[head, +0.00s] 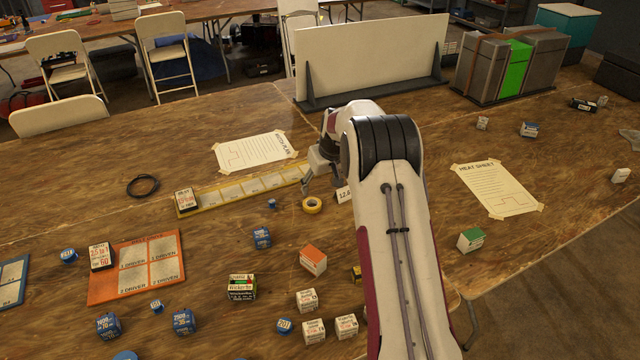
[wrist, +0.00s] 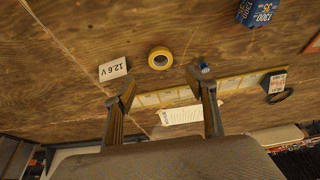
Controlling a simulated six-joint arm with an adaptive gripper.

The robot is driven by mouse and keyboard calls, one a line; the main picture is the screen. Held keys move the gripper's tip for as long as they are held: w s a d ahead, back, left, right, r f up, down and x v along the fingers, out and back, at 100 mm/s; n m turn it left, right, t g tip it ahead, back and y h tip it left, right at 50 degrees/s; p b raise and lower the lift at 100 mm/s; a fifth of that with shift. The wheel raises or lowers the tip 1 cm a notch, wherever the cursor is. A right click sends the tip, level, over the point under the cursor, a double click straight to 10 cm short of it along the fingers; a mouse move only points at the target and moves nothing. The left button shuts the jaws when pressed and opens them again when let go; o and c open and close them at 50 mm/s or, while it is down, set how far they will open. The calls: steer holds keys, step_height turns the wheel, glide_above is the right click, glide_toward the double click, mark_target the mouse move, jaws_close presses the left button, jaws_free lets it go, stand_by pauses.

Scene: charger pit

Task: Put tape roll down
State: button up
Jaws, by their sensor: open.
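The yellow tape roll (head: 312,205) lies flat on the wooden table, just in front of the yellow strip. It also shows in the wrist view (wrist: 160,58), apart from the fingers. My gripper (head: 318,178) is above the table near the right end of the yellow strip, behind the tape roll in the head view. In the wrist view my gripper (wrist: 164,92) has its two fingers spread wide with nothing between them. My arm hides part of the table in the head view.
The yellow strip (head: 235,191) has a small box (head: 186,200) on its left end. A 12.6 V card (head: 344,195) stands right of the tape. A small blue item (head: 272,203) lies left of it. Several boxes and an orange tray (head: 105,289) are nearer the front.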

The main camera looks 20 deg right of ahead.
steer(key=shift+r, duration=0.1)
steer(key=s+a+r, duration=0.7)
steer(key=s+r, duration=0.3)
steer(key=r, duration=0.1)
steer(key=s+a+r, duration=0.7)
steer(key=s+r, duration=0.2)
steer(key=r, duration=0.3)
steer(key=s+a, duration=0.3)
steer(key=s, duration=1.1)
steer(key=s+a+t, duration=0.1)
steer(key=s+a, duration=0.2)
steer(key=s, duration=1.2)
steer(key=shift+s+a+f, duration=0.25)
steer(key=shift+s+f, duration=0.05)
steer(key=shift+f, duration=0.05)
stand_by(2.4)
